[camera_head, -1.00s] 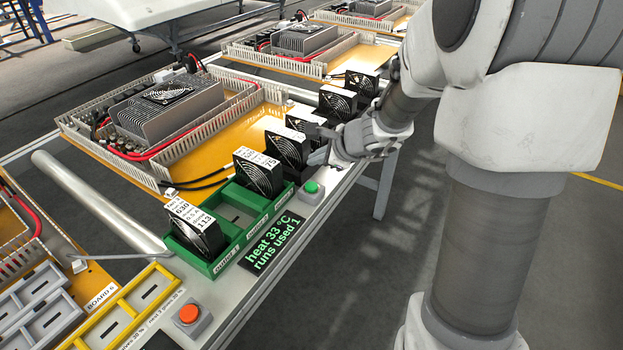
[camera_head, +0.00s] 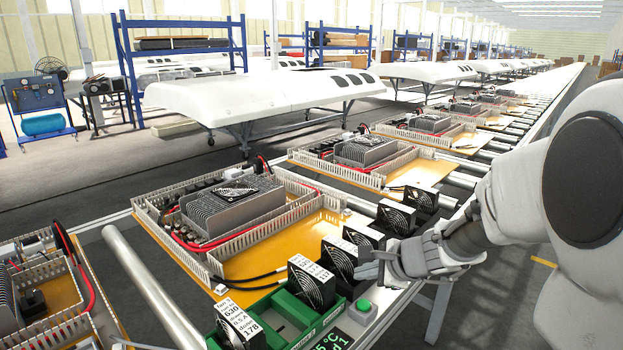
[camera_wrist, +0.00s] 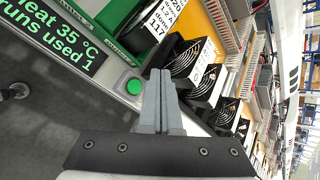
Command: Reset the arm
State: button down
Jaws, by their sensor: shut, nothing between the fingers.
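My gripper (camera_head: 370,264) is shut and empty. In the head view it hovers beside the row of black fans (camera_head: 339,258), above the bench edge and just beyond the green button (camera_head: 363,305). In the wrist view the closed grey fingers (camera_wrist: 160,85) lie between the green button (camera_wrist: 134,87) and the labelled fans (camera_wrist: 183,60). Whether the fingertips touch a fan cannot be told. My arm reaches in from the right.
The display (camera_wrist: 62,36) reads heat 35 °C, runs used 1. An orange board (camera_head: 268,258) with a heatsink (camera_head: 228,208) lies behind. Open floor lies right of the bench.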

jog(key=s+a+r+n+g, duration=0.1)
jog(key=s+a+r+n, duration=0.1)
jog(key=s+r+n, duration=0.4)
jog(key=s+a+r+n+g, duration=0.1)
jog(key=s+a+n, duration=0.2)
jog(key=s+n, duration=0.3)
jog(key=s+d+r+n+h, duration=0.1)
jog(key=s+d+n+h, duration=0.15)
jog(key=s, duration=0.45)
jog(key=s+d+r+n+h, duration=0.1)
jog(key=s+d+n+h, duration=0.1)
jog(key=s+d+n, duration=0.3)
notch_tip(320, 180, up, 14)
jog(key=s+p, duration=0.1)
jog(key=p, duration=1.3)
jog(key=shift+a+m, duration=0.35)
jog(key=shift+a, duration=0.1)
